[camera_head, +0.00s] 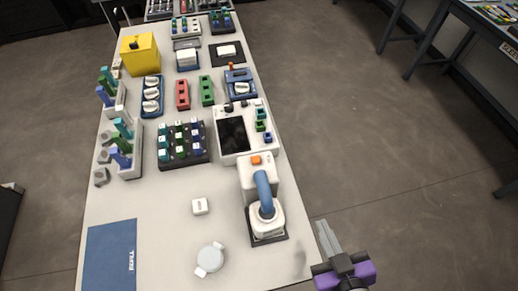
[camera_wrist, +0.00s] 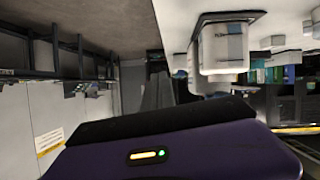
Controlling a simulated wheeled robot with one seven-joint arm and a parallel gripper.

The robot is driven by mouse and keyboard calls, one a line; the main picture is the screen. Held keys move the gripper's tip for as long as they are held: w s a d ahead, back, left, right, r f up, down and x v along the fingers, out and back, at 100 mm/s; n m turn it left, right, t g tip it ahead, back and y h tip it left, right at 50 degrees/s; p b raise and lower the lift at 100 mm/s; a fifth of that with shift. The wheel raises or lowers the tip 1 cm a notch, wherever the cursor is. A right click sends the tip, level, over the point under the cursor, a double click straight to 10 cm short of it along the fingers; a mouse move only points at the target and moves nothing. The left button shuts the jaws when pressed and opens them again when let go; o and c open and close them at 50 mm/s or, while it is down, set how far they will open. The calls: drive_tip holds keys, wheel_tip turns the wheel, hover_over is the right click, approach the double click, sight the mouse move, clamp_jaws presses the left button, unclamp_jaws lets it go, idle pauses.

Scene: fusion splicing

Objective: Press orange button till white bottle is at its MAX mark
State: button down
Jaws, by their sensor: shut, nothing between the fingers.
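The white bottle (camera_head: 266,221) stands on a dark square base at the right edge of the table, under the blue curved spout of a white dispenser (camera_head: 247,172). The orange button (camera_head: 256,160) is on top of the dispenser. My gripper (camera_head: 327,238) is shut and empty, off the table's right edge, to the right of and a little below the bottle in the head view. In the wrist view, which looks upside down, the bottle (camera_wrist: 222,50) shows at upper right. Its MAX mark and fill level are too small to tell.
A white device with a dark screen (camera_head: 233,134) stands behind the dispenser. A small white block (camera_head: 200,206), a round white lidded thing (camera_head: 210,259) and a blue mat (camera_head: 111,257) lie at the front. Racks and trays fill the back.

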drive_tip(key=w+a+r+n+g+y+p, duration=0.35)
drive_tip(key=w+a+r+n, duration=0.45)
drive_tip(key=w, duration=0.4)
wheel_tip(320, 180, up, 9)
drive_tip(key=n+g+y+p, duration=0.2)
drive_tip(key=n+g+p, duration=0.25)
drive_tip(key=n, duration=0.35)
hover_over(260, 161)
drive_tip(key=shift+a+r, duration=0.1)
drive_tip(key=shift+r, duration=0.05)
drive_tip(key=shift+b, duration=0.3)
wheel_tip(260, 161, down, 9)
drive_tip(key=b, duration=0.7)
drive_tip(key=shift+f, duration=0.35)
